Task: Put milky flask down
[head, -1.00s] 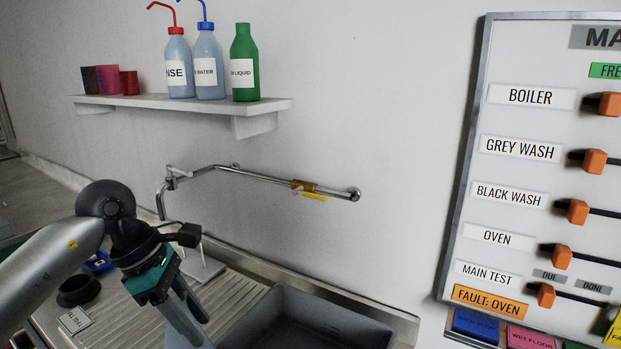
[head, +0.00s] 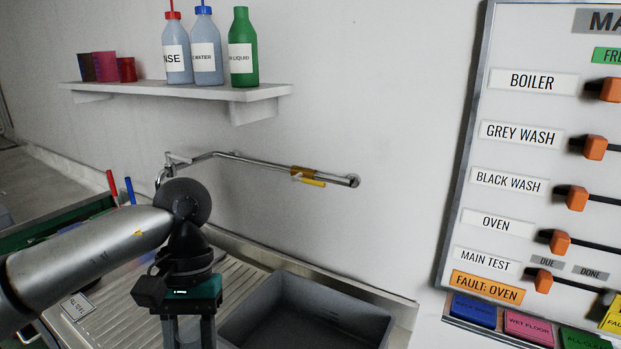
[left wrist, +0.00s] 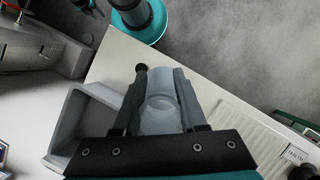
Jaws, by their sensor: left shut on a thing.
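The milky flask (left wrist: 160,108) is a pale, translucent, rounded vessel in the left wrist view. My left gripper (left wrist: 160,76) is shut on it, with one dark finger on each side. In the head view my left gripper (head: 189,332) points down in front of the ribbed drainboard, left of the sink basin. Its fingertips and the flask are cut off below the head picture. I cannot tell whether the flask touches the surface under it. My right gripper is in neither view.
The grey sink basin (head: 310,322) lies right of the ribbed drainboard (head: 235,278); the basin also shows in the left wrist view (left wrist: 72,120). A tap pipe (head: 255,160) runs along the wall. A shelf (head: 180,92) with bottles hangs above. A labelled board (head: 520,160) is at right.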

